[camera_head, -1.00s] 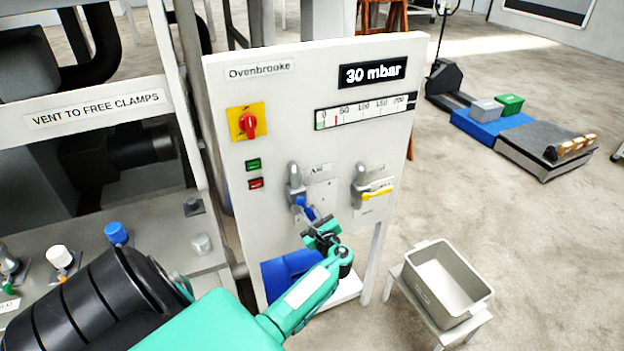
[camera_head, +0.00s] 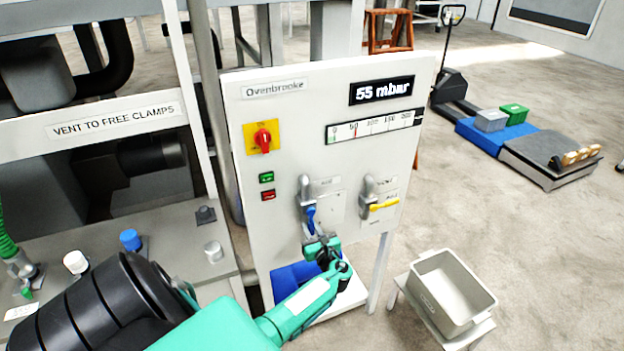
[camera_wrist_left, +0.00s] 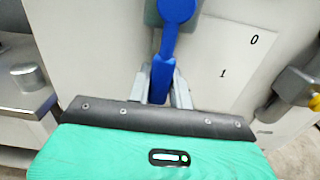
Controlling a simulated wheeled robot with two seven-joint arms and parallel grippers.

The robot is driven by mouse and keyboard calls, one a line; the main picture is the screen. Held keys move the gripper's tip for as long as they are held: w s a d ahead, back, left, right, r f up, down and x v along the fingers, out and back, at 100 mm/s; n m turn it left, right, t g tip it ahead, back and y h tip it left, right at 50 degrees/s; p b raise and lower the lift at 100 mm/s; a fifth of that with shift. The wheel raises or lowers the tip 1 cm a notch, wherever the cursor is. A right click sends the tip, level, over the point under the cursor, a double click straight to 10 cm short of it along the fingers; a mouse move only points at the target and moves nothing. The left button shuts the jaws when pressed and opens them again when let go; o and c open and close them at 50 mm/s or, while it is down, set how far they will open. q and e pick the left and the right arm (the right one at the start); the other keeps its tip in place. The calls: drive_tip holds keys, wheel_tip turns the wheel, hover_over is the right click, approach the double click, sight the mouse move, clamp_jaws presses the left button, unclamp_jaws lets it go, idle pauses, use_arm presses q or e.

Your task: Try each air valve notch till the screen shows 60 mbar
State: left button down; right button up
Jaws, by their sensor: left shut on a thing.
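The screen (camera_head: 381,90) at the top right of the white panel reads 55 mbar. The air valve has a blue lever handle (camera_head: 311,217) that hangs almost straight down from its grey body (camera_head: 305,190). In the left wrist view the same blue handle (camera_wrist_left: 168,45) runs down between the two grey fingers of my left gripper (camera_wrist_left: 164,92). The gripper is shut on its lower end. Notch marks 0 and 1 show on the plate (camera_wrist_left: 225,60) right of the handle; lower marks are hidden or unclear. My right gripper is not in view.
A second valve with a yellow handle (camera_head: 384,205) sits just right on the same panel (camera_head: 290,130). A red knob (camera_head: 263,139) and green and red buttons are on its left. A grey bin (camera_head: 450,292) stands low at the right.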

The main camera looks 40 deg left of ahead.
use_arm(q)
drive_tip(key=shift+a+r, duration=0.2)
drive_tip(key=shift+r, duration=0.05)
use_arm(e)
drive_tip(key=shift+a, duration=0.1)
use_arm(q)
drive_tip(key=c, duration=1.3)
unclamp_jaws()
drive_tip(key=shift+o, duration=0.2)
drive_tip(key=shift+f, duration=0.2)
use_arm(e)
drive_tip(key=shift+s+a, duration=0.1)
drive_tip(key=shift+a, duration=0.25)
use_arm(q)
drive_tip(key=shift+s+d+f, duration=0.1)
drive_tip(key=shift+s+d, duration=0.05)
drive_tip(key=shift+d, duration=0.3)
drive_tip(key=b+v, duration=0.4)
drive_tip(key=v, duration=0.8)
drive_tip(key=shift+s+d, duration=0.15)
drive_tip(key=shift+d, duration=0.2)
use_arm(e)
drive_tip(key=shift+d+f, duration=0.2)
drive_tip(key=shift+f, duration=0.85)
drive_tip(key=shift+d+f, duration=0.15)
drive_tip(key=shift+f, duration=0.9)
